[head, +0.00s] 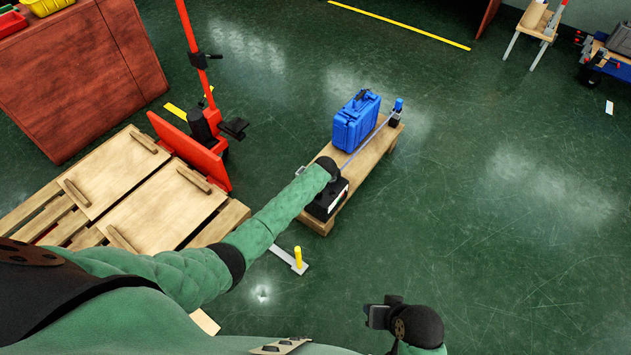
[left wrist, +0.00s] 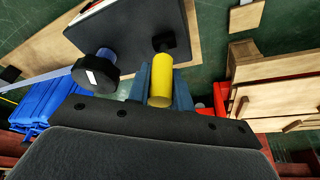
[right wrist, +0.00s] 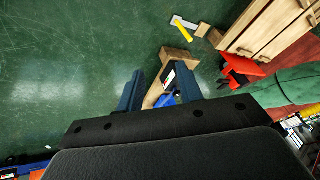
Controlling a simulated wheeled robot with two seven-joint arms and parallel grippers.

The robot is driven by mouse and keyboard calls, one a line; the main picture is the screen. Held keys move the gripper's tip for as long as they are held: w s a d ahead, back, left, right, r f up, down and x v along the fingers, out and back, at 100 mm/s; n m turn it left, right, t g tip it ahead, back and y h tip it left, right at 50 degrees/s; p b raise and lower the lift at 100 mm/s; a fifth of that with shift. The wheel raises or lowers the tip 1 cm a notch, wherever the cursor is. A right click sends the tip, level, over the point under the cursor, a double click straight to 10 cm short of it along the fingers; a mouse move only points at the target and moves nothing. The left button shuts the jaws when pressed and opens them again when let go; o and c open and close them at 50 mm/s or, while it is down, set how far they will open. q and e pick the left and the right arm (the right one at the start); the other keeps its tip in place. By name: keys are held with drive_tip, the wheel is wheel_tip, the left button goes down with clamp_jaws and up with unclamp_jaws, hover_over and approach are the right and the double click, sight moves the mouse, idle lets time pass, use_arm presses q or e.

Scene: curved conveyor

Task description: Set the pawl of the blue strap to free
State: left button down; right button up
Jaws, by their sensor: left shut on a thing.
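In the left wrist view my left gripper (left wrist: 160,88) is shut on a yellow cylindrical handle (left wrist: 160,80), which joins a black stub on the dark box (left wrist: 125,30). A black round knob (left wrist: 95,73) with a white mark and a blue collar stands left of the handle. In the head view the box (head: 325,202) sits on the near end of a wooden bench (head: 375,150), partly hidden by my left arm. A thin grey-blue strap (head: 368,139) runs from it to a blue post (head: 397,107). I cannot make out the pawl's setting. My right gripper (right wrist: 160,90) is open and empty, away from the bench.
A blue case (head: 355,120) stands on the bench beside the strap. A white bar with a yellow handle (head: 298,257) lies on the floor. Wooden pallets (head: 130,190) and a red lift (head: 195,150) stand left. The green floor right of the bench is clear.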

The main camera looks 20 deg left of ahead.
use_arm(q)
drive_tip(key=shift+s+d+r+y, duration=0.1)
drive_tip(key=shift+s+d+y, duration=0.05)
drive_tip(key=shift+d+y, duration=0.25)
drive_tip(key=shift+d+t+y, duration=0.2)
drive_tip(key=shift+t+y, duration=0.1)
drive_tip(key=shift+s+d+f+t+y+b, duration=0.25)
drive_tip(key=shift+d+t+y+b, duration=0.1)
drive_tip(key=shift+y, duration=0.45)
drive_tip(key=shift+s+d+f+t+y+b, duration=0.15)
drive_tip(key=shift+d+t+y+b, duration=0.35)
drive_tip(key=shift+y+b, duration=0.55)
use_arm(e)
wheel_tip(320, 180, down, 8)
drive_tip(key=w+a+t, duration=0.1)
drive_tip(key=shift+w+a+f, duration=0.15)
drive_tip(key=shift+w+a, duration=0.05)
drive_tip(key=shift+a, duration=0.05)
use_arm(q)
drive_tip(key=shift+m, duration=0.3)
drive_tip(key=c, duration=1.3)
unclamp_jaws()
drive_tip(key=shift+o, duration=0.2)
drive_tip(key=shift+d, duration=0.1)
